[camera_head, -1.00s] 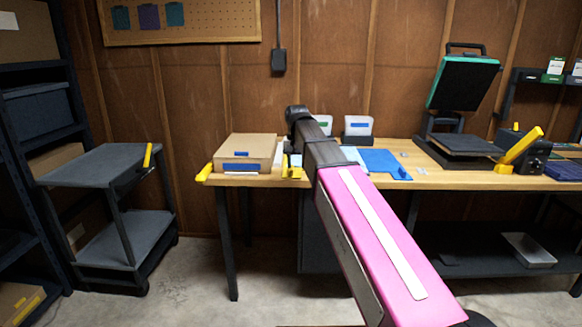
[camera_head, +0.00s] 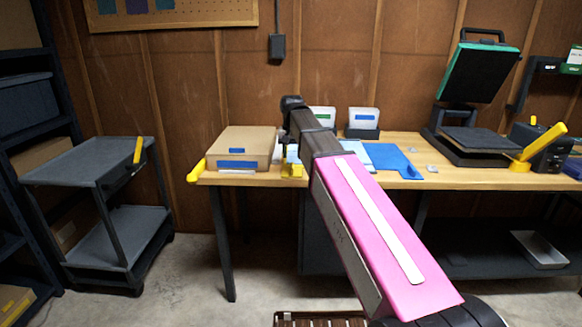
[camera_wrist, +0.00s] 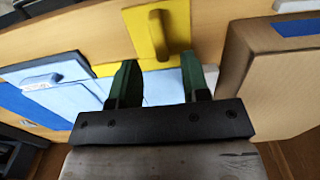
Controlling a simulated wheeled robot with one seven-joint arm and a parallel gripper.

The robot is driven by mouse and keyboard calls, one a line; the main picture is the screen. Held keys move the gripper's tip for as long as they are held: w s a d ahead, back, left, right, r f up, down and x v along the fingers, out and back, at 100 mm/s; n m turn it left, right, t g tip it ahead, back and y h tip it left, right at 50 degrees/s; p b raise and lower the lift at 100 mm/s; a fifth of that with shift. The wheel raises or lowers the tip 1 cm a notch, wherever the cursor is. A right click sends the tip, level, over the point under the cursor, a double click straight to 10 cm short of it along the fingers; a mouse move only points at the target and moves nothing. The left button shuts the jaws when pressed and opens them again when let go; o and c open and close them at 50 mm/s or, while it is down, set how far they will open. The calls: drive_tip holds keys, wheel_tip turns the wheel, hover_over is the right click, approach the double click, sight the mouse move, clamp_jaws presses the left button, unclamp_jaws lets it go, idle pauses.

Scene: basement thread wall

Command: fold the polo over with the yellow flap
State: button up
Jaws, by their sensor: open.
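The yellow flap (camera_wrist: 135,32) with its raised yellow grip (camera_wrist: 160,38) lies at the top centre in the wrist view. In the head view a small bit of it (camera_head: 291,169) shows beside my arm. The pale blue polo (camera_wrist: 162,85) lies beyond my fingers and spreads left, partly hidden by my gripper. In the head view some pale blue cloth (camera_head: 354,149) shows right of my arm. My gripper (camera_wrist: 158,72) is open, its two green fingers apart, pointing toward the flap's edge. Nothing shows held between them; contact with the flap cannot be told.
A cardboard box (camera_head: 245,145) stands close left of the flap. A blue panel (camera_head: 390,160) lies to the right, with white bins (camera_head: 363,119) behind. A heat press (camera_head: 475,140) stands farther right. A grey cart (camera_head: 95,165) stands left of the table.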

sight(292, 165)
drive_tip(key=shift+f, duration=2.8)
clamp_jaws()
